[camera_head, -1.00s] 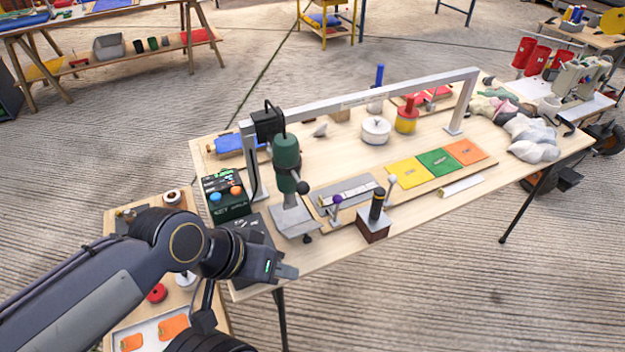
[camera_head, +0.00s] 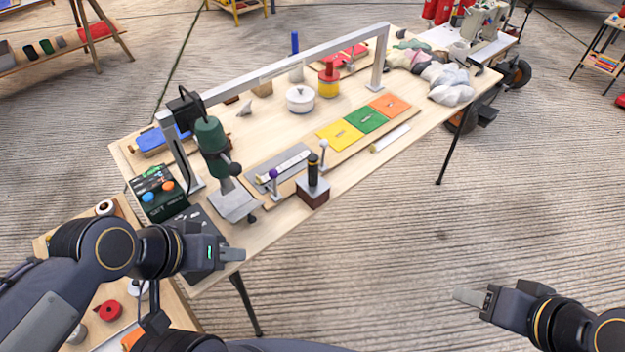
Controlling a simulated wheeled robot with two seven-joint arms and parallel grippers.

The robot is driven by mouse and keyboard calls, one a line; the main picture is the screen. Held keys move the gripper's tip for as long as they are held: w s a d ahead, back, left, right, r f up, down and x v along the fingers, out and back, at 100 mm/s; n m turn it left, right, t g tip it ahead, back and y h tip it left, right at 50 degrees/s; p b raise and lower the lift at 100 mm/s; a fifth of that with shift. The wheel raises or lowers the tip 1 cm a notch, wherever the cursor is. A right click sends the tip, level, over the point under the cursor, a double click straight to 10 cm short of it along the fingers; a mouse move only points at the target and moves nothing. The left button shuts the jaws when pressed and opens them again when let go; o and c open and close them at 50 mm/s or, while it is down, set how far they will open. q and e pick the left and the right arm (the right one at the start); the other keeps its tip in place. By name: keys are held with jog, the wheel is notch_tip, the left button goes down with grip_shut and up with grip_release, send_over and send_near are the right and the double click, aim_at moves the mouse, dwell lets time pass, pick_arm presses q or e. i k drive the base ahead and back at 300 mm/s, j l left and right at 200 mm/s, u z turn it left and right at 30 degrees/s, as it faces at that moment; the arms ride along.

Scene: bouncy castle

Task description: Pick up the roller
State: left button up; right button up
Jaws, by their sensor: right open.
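A white rod-shaped piece (camera_head: 390,138) lies along the front edge of the table, right of the coloured patches; it may be the roller, but I cannot tell for sure. Two small tools with ball knobs, one purple (camera_head: 273,177) and one white (camera_head: 323,148), stand at the grey strip. My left gripper (camera_head: 234,254) is just off the table's front left corner, seen from the side; its jaw gap is hidden. My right gripper (camera_head: 468,297) is open and empty over the floor, right of and below the table.
A green press (camera_head: 212,140) and a metal arch (camera_head: 290,65) stand on the table (camera_head: 255,232). A black-handled block (camera_head: 313,190) is near the front edge. A black control box (camera_head: 157,192) is at left. Open floor lies in front and to the right.

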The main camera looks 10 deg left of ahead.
aim_at(311, 182)
jog(key=i+l+u, duration=0.45)
jog(key=l+u, duration=0.15)
jog(key=i+l+u, duration=0.3)
jog(key=l+u, duration=0.3)
jog(key=l, duration=0.2)
